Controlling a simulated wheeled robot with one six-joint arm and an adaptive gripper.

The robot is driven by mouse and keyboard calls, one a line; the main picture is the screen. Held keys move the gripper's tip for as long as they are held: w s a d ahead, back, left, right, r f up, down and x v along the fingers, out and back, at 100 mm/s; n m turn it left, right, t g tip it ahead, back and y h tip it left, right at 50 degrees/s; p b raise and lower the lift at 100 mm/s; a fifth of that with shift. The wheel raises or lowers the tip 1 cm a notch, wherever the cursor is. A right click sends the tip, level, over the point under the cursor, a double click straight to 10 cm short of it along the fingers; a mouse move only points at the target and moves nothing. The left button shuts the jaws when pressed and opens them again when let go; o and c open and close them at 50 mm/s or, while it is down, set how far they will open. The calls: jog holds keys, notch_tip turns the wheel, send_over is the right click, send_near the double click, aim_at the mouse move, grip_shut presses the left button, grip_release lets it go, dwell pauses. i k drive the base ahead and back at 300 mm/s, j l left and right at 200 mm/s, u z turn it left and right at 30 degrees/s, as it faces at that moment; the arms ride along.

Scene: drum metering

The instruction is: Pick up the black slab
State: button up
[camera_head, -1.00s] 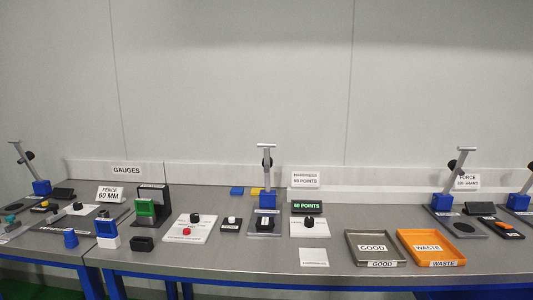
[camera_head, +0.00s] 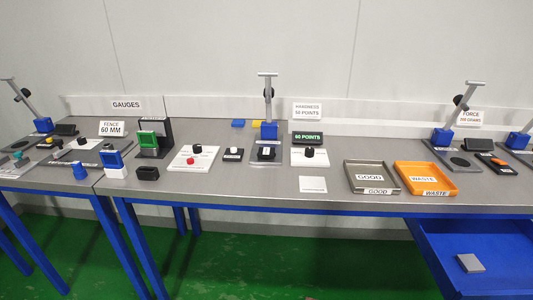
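My gripper is out of view, and no part of my arm shows. A small dark slab (camera_head: 266,152) lies on the plate of the middle gauge stand (camera_head: 268,131), under its upright column; it is the likeliest black slab. Another small black block (camera_head: 148,173) sits at the front of the bench, left of centre, and looks like a holder. At this size I cannot tell for certain which is the black slab.
A grey tray marked GOOD (camera_head: 351,179) and an orange tray marked WASTE (camera_head: 429,170) stand right of centre. Below the bench (camera_head: 240,185), an open blue drawer (camera_head: 500,258) holds a grey block (camera_head: 470,263). A white card (camera_head: 313,184) lies near the front edge.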

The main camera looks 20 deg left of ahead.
aim_at(263, 152)
jog(key=i+j+u, duration=0.15)
jog(key=j, duration=0.4)
jog(key=i+j+u, duration=0.15)
jog(key=i+j, duration=0.25)
jog(key=i+j+u, duration=0.15)
jog(key=i+j, duration=0.15)
jog(key=j, duration=0.2)
